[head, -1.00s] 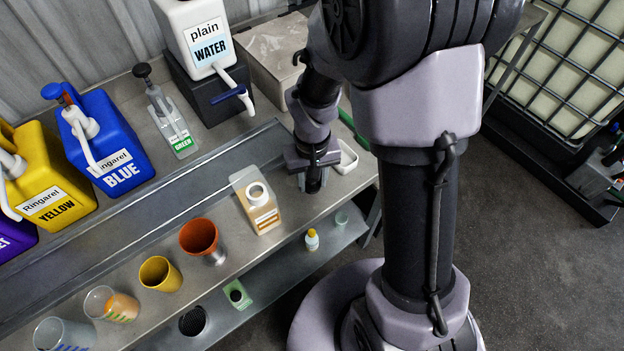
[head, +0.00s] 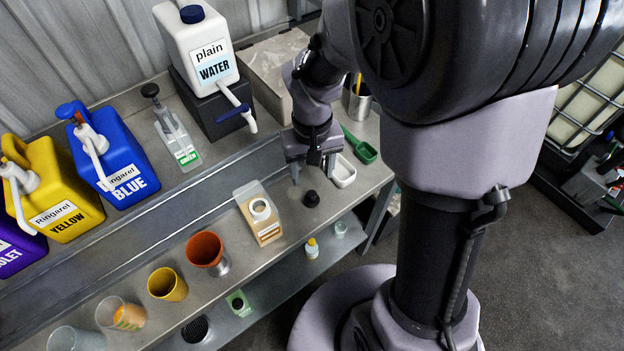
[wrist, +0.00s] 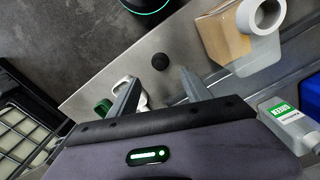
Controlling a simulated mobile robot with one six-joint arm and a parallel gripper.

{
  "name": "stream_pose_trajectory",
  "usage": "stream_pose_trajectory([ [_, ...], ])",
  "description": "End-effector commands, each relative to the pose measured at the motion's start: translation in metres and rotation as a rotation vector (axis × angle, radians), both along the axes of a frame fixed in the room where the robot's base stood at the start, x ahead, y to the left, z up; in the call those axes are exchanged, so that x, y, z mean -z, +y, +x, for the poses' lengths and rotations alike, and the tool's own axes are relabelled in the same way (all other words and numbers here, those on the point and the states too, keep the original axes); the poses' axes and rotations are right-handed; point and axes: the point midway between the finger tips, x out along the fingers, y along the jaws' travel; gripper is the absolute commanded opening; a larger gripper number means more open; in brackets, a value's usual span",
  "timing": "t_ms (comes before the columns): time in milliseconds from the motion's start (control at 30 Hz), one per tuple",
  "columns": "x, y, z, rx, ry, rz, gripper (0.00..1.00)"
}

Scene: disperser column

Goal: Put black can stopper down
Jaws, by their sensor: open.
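The black can stopper (head: 311,198) sits on the metal bench near its front edge, to the right of the can with the white neck and tan label (head: 262,222). In the wrist view the stopper (wrist: 160,61) shows as a dark round knob beyond the fingertips, apart from them. My gripper (head: 312,165) is behind the stopper in the head view, open and empty. In the wrist view its two fingers (wrist: 160,88) are spread apart with clear space between them. The can (wrist: 240,35) stands to the right there, its neck open.
A white scoop (head: 343,173) and a green scoop (head: 362,149) lie right of my gripper. Orange (head: 204,249) and yellow (head: 167,284) cups stand along the front. The green bottle (head: 180,140) and water container (head: 205,60) stand behind. Bare bench surrounds the stopper.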

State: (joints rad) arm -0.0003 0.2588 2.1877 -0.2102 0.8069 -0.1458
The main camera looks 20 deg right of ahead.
Motion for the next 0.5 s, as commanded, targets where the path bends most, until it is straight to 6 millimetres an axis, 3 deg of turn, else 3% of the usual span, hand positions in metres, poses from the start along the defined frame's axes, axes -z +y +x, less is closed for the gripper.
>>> stream_pose_trajectory([
  [167, -0.027, 0.0, -0.001, 0.006, -0.011, 0.002, 0.57],
  [267, -0.064, 0.005, -0.014, 0.056, -0.09, 0.027, 0.57],
  [400, -0.131, 0.019, -0.06, 0.176, -0.268, 0.108, 0.57],
  [500, -0.16, 0.029, -0.095, 0.247, -0.381, 0.177, 0.57],
])
